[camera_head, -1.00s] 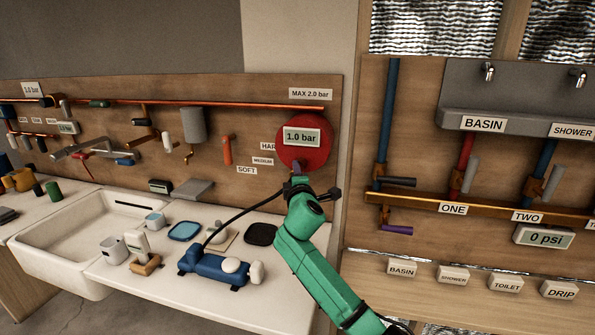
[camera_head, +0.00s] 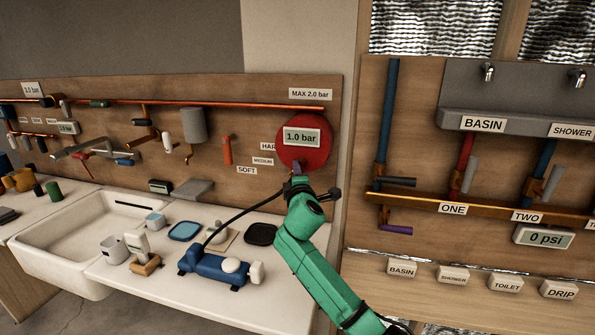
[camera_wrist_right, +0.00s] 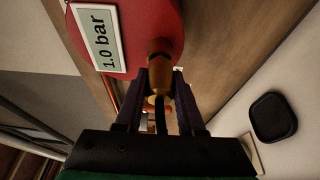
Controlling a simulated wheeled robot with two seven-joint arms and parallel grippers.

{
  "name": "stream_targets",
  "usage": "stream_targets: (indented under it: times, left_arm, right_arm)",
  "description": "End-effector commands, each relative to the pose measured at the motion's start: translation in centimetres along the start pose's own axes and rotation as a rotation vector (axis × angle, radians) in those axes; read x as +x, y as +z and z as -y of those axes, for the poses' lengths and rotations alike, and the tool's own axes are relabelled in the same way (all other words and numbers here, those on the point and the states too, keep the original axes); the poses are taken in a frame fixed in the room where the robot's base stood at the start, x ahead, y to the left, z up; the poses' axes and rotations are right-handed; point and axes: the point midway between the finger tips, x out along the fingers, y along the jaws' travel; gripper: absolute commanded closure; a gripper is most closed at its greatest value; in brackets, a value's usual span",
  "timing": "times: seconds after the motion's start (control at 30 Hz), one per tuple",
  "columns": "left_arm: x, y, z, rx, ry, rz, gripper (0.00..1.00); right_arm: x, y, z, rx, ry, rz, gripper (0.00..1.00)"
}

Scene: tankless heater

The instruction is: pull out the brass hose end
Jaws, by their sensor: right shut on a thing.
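The brass hose end (camera_wrist_right: 158,84) shows in the right wrist view, between the two dark fingers of my right gripper (camera_wrist_right: 161,88). The fingers are shut on it. It meets the brass stub (camera_wrist_right: 159,52) under the red round vessel (camera_wrist_right: 140,18), and I see no gap between them. In the head view, my right gripper (camera_head: 299,180) is just below the red vessel (camera_head: 304,152), and it mostly hides the hose end. The black hose (camera_head: 245,212) runs from there down left to the blue pump (camera_head: 216,268). My left gripper is not in view.
The vessel bears a "1.0 bar" display (camera_head: 301,137) and hangs on a wooden panel (camera_head: 250,130). A dark square pad (camera_head: 261,234) lies on the white counter (camera_head: 180,300) below. A pipe panel (camera_head: 420,150) stands to the right. The sink (camera_head: 75,240) is at the left.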

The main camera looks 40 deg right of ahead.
Motion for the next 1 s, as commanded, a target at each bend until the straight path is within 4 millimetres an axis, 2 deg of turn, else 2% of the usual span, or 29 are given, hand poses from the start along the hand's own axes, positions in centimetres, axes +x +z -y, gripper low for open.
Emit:
stream_targets:
  times: [0.03,1.0]
  left_arm:
    - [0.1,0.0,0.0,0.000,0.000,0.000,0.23]
    - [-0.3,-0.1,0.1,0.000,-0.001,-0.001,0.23]
  right_arm:
    - [0.0,-0.1,0.9,0.001,-0.018,0.001,1.00]
    - [-1.5,-0.7,0.9,0.001,-0.020,-0.001,1.00]
